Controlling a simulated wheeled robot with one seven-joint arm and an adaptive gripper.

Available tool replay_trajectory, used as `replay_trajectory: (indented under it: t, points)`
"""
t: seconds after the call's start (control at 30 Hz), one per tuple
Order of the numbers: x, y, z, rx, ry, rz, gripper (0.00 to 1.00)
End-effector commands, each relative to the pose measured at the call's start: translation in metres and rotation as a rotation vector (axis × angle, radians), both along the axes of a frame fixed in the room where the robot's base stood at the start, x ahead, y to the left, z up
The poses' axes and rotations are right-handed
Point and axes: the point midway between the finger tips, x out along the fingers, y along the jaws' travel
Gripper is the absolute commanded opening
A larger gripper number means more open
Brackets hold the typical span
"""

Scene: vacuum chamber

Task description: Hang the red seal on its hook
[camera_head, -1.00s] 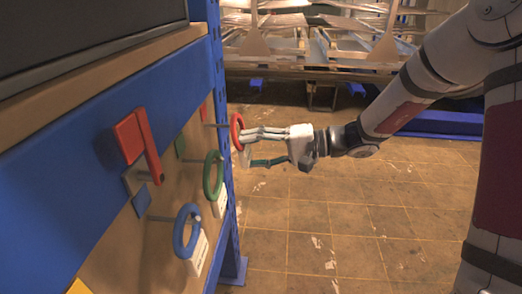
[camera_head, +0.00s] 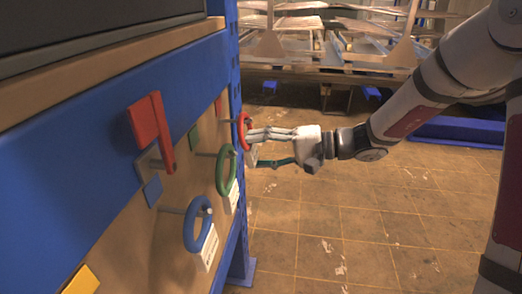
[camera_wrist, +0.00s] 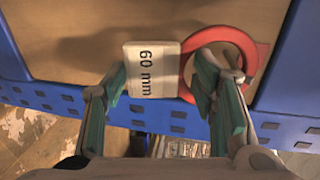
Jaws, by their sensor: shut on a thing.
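The red seal (camera_head: 243,131) is a red ring with a white tag; its tag (camera_wrist: 151,69) reads "60 mm" in the wrist view. My gripper (camera_head: 254,148) is shut on the seal, with the tag between its fingers in the wrist view. The red ring (camera_wrist: 188,66) is partly covered by the right finger. The red seal's hook (camera_head: 229,121) is a grey peg beside a red patch (camera_head: 218,105) on the board. The ring is upright at the peg's outer end. Whether the peg passes through it I cannot tell.
A green ring (camera_head: 221,171) and a blue ring (camera_head: 189,225) hang on nearer pegs. A red lever (camera_head: 150,127) sticks out from the board at the left. A blue upright (camera_head: 237,210) bounds the board. The floor to the right is open.

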Motion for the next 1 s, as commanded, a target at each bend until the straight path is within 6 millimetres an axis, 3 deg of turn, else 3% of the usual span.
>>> replay_trajectory:
  t: [0.17, 0.2, 0.3, 0.67, 0.83, 1.0]
  points:
    - [0.000, 0.000, 0.000, 0.000, 0.000, 0.000, 0.26]
    - [0.000, 0.000, 0.000, 0.000, 0.000, 0.000, 0.59]
    - [0.000, 0.000, 0.000, 0.000, 0.000, 0.000, 0.76]
    - [0.000, -0.003, 0.000, -0.001, 0.000, -0.001, 0.76]
    - [-0.003, -0.024, 0.005, -0.002, -0.003, -0.004, 0.76]
    - [-0.010, -0.058, 0.012, -0.001, -0.001, -0.005, 0.76]
